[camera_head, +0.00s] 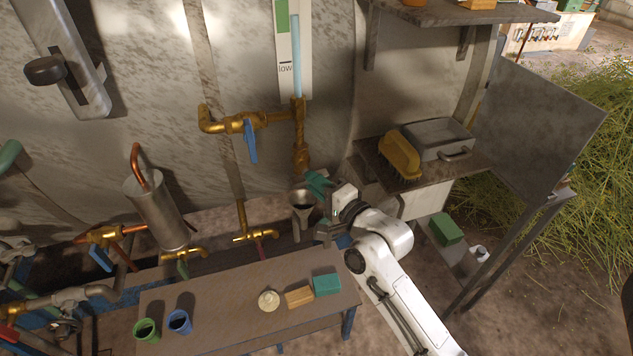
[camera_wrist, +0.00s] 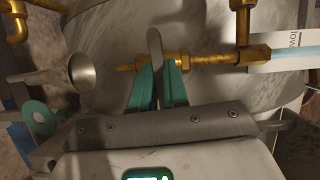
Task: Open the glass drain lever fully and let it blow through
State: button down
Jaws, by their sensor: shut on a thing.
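The gauge glass (camera_head: 296,60) stands upright on the still wall, with a pale blue column and a "low" mark; part of it shows in the wrist view (camera_wrist: 290,61). Brass fittings (camera_head: 300,150) run down from its foot. In the wrist view the brass drain valve (camera_wrist: 205,60) ends in a narrow nozzle. Its grey lever (camera_wrist: 155,48) lies crosswise to the pipe. My gripper (camera_wrist: 158,82) is shut on this lever with its teal fingers; the grip hides the lever's lower part. In the head view my gripper (camera_head: 319,183) is just below the fittings. No flow is visible.
A metal funnel (camera_head: 302,198) stands close beside my gripper. A blue-levered valve (camera_head: 250,140) sits on the side branch, up and left. A bench (camera_head: 235,310) with cups and blocks is in front. A shelf with a yellow brush (camera_head: 399,155) is to the right.

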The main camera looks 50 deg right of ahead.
jog(key=shift+w+a+r+n+g+h+p, duration=0.15)
jog(key=shift+n+g+h+p, duration=0.65)
jog(key=shift+n, duration=1.35)
jog(key=shift+a+r+n+g+h+p, duration=0.1)
jog(key=shift+n+g+h+p, duration=0.3)
jog(key=shift+n+g+p, duration=1.3)
jog(key=shift+w+a+r+n+g+h+p, duration=0.15)
jog(key=shift+n+g+h+p, duration=0.35)
jog(key=shift+n, duration=2.15)
jog(key=c, duration=1.1)
grip_release()
jog(key=shift+h, duration=0.3)
jog(key=b+v, duration=0.2)
jog(key=v, duration=0.9)
jog(key=shift+w+r, duration=0.1)
jog(key=shift+r, duration=0.05)
